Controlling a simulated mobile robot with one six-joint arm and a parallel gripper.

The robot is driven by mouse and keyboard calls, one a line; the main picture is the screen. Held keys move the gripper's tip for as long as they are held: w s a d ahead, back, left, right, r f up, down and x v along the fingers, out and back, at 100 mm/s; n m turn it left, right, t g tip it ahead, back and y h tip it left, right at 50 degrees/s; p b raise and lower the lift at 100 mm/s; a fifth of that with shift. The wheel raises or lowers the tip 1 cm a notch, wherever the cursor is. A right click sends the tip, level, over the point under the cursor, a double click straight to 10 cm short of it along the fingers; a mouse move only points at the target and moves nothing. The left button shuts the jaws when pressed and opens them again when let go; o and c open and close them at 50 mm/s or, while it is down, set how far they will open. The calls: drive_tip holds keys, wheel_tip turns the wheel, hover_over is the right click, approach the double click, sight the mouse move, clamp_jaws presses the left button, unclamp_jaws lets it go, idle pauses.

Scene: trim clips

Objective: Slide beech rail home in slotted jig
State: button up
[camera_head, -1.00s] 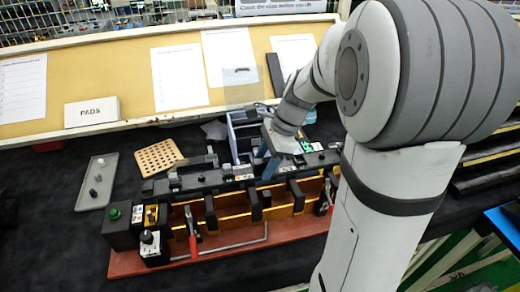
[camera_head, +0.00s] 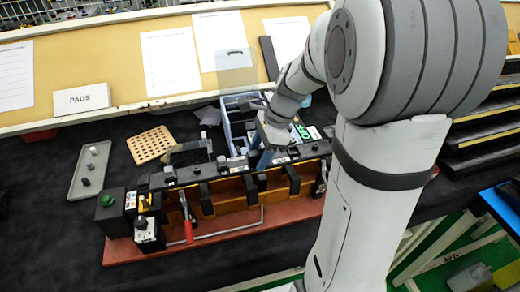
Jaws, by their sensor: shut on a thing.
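The slotted jig (camera_head: 115,252) is a long black and reddish-brown fixture lying on the dark bench, with several black uprights along its front. An orange-brown wooden strip (camera_head: 228,195), seemingly the beech rail, runs lengthwise behind these uprights. My gripper (camera_head: 262,160) points down at the jig's black top edge, right of its middle. Its bluish fingers are closed at the rail line; their tips and the held part are small and partly hidden. How deep the rail sits in the slot cannot be told.
A red-handled clamp (camera_head: 187,222) and a grey bar (camera_head: 230,232) stand at the jig's front. A control box (camera_head: 148,235) is at its left end. Behind are a perforated wooden board (camera_head: 150,145), a grey tray (camera_head: 90,170) and a blue-grey bin (camera_head: 232,106).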

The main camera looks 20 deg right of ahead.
drive_tip(key=shift+f+b, duration=1.5)
drive_tip(key=shift+f, duration=1.2)
drive_tip(key=o, duration=1.2)
drive_tip(key=shift+f, duration=0.1)
drive_tip(key=shift+c, duration=0.2)
drive_tip(key=shift+o, duration=0.5)
drive_tip(key=shift+s+a, duration=0.1)
drive_tip(key=shift+f, duration=0.1)
drive_tip(key=v, duration=0.8)
drive_tip(key=shift+w, duration=0.2)
